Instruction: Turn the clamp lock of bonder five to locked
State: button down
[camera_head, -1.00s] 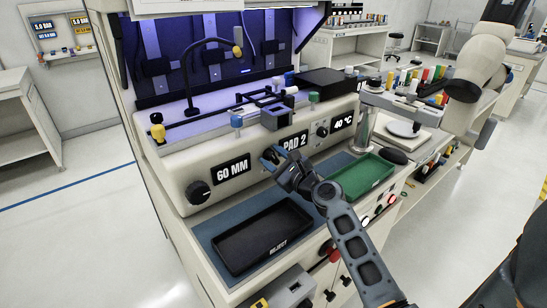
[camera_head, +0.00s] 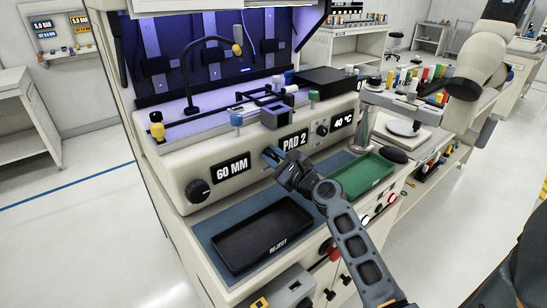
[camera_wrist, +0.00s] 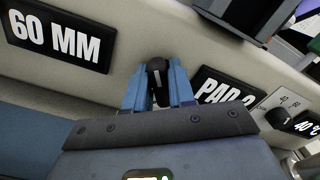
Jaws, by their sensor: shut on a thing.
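My gripper (camera_head: 272,157) is at the front panel of the bonder (camera_head: 160,180), between the "60 MM" display (camera_head: 232,169) and the "PAD 2" display (camera_head: 294,141). In the wrist view, its two blue fingers (camera_wrist: 158,85) are shut on a black knob (camera_wrist: 157,72), one finger on each side. The knob's lower part is hidden between the fingers, and any lock marking around it cannot be read. A blue-grey block (camera_head: 276,114) sits on the rail above the panel. No bonder number is readable.
A black knob (camera_head: 198,191) is left of "60 MM"; another (camera_head: 322,130) is beside the "40 °C" display (camera_head: 342,122). A black reject tray (camera_head: 240,258) and a green tray (camera_head: 352,186) lie below the panel. Open floor (camera_head: 80,235) is at left.

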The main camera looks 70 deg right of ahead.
jog(key=n+b, duration=0.1)
jog(key=n, duration=0.1)
jog(key=n+b, duration=0.1)
jog(key=n, duration=0.1)
jog(key=n+b, duration=0.1)
jog(key=n, duration=0.1)
jog(key=shift+w+a+f+b, duration=0.1)
jog(key=shift+f+b, duration=0.2)
jog(key=n+b, duration=0.3)
jog(key=n, duration=0.2)
jog(key=shift+n, duration=0.3)
jog(key=c, duration=1)
grip_release()
jog(key=shift+c, duration=0.2)
jog(key=shift+a, duration=0.1)
jog(key=shift+b+v, duration=0.55)
jog(key=shift+v, duration=3.35)
